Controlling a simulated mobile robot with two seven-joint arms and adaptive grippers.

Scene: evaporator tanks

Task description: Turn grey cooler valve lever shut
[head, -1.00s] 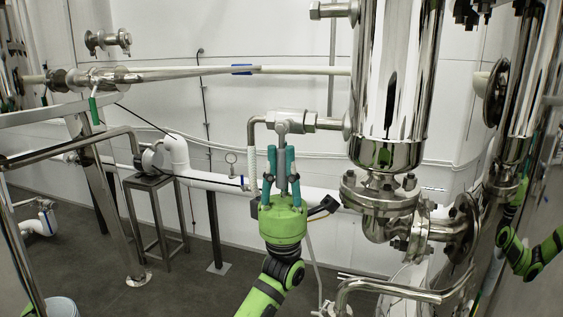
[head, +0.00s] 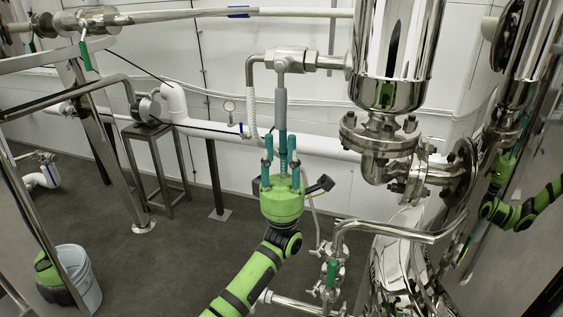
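The grey cooler valve lever (head: 281,105) hangs straight down from the metal valve body (head: 290,60) at the upper middle of the head view. My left gripper (head: 282,157), with a green palm and teal fingers, points up just below the lever. Its fingers stand apart and it looks open. The middle finger lines up with the lever's lower end. I cannot tell whether they touch. My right gripper is not in view.
A polished tank (head: 392,60) with flanged pipework stands right of the lever. A green-handled valve (head: 332,272) sits low to its left. A white pipe (head: 220,129) runs along the wall. A bucket (head: 80,278) stands at lower left. The floor at left is mostly free.

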